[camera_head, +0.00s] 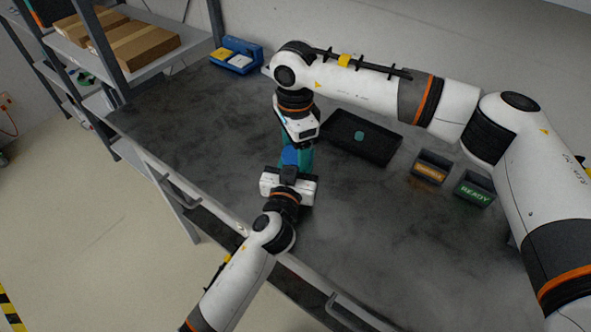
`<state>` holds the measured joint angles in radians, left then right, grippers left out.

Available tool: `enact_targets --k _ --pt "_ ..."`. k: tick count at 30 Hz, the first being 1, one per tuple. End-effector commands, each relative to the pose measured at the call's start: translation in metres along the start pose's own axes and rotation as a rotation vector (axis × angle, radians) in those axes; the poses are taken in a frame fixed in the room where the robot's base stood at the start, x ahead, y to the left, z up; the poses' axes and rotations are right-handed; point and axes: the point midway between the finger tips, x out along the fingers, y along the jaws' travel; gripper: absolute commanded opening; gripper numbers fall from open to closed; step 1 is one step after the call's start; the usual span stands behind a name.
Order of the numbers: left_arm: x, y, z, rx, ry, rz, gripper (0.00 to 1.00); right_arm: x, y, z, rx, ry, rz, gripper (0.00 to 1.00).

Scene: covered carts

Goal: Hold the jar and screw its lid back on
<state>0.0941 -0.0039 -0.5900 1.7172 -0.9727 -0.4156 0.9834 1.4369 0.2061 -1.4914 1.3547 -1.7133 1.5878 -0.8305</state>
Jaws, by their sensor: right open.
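The jar (291,156) shows as a small blue and teal shape at the middle left of the bench, largely hidden between my two grippers. My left gripper (289,172) reaches it from the front, with its dark fingers up against the near side; whether they are closed around it is hidden. My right gripper (298,146) points down just above the jar and is open. A small teal piece (359,135) lies in the black tray (385,152); I cannot tell whether it is the lid. No lid can be made out on the jar.
A blue bin (236,56) with yellow and white items stands at the back left. Shelving with cardboard boxes (140,45) is at the left. The bench's left part is clear.

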Motion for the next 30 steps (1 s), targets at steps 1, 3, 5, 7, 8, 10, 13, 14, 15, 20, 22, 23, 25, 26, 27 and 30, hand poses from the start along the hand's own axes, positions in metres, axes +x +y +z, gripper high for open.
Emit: enact_targets --k 1,3,5,7,8,10,13,14,15,20,22,23,25,26,27,30 --pt "0.001 0.004 0.0 0.001 0.001 0.008 0.0 0.001 -0.003 -0.002 -0.005 0.001 -0.01 0.76" --pt "0.001 0.004 0.0 0.002 0.002 0.008 0.0 0.001 -0.003 -0.002 -0.005 0.001 -0.011 0.76" --pt "0.001 0.004 0.0 0.002 0.002 0.009 0.0 0.001 -0.003 -0.002 -0.006 0.001 -0.012 0.76" --pt "0.002 0.004 0.0 0.002 0.002 0.01 0.0 0.001 -0.003 -0.002 -0.006 0.002 -0.012 0.76" --pt "0.002 0.005 0.0 0.002 0.002 0.01 0.0 0.0 -0.003 -0.002 -0.007 0.002 -0.012 0.76" --pt "0.002 0.005 0.0 0.002 0.002 0.011 0.0 -0.005 -0.003 -0.002 -0.007 0.002 -0.012 0.76" --pt "0.002 0.005 -0.001 0.003 0.004 0.012 0.0 -0.017 -0.003 -0.002 -0.008 0.001 -0.01 0.76" --pt "0.002 0.005 -0.002 0.003 0.005 0.011 0.0 -0.021 -0.003 -0.003 -0.008 0.002 -0.01 0.76" --pt "0.001 0.005 -0.002 0.003 0.005 0.011 0.0 -0.027 -0.003 -0.003 -0.009 0.002 -0.008 0.76" --pt "0.001 0.004 -0.002 0.002 0.005 0.008 0.0 -0.044 -0.002 -0.002 -0.006 0.002 -0.008 0.76" --pt "0.001 0.003 -0.002 0.002 0.005 0.007 0.0 -0.045 -0.002 -0.002 -0.005 0.002 -0.008 0.76" --pt "0.001 0.003 -0.002 0.002 0.004 0.007 0.0 -0.045 -0.002 -0.002 -0.005 0.002 -0.008 0.76" --pt "0.001 0.003 -0.002 0.001 0.004 0.006 0.0 -0.045 -0.002 -0.002 -0.005 0.001 -0.008 0.76" --pt "0.001 0.003 -0.002 0.001 0.004 0.006 0.0 -0.044 -0.002 -0.002 -0.004 0.001 -0.008 0.76" --pt "0.001 0.003 -0.002 0.001 0.004 0.006 0.0 -0.044 -0.002 -0.001 -0.004 0.001 -0.007 0.77" --pt "0.001 0.002 -0.002 0.001 0.004 0.005 0.0 -0.044 -0.002 -0.001 -0.004 0.001 -0.007 0.94"
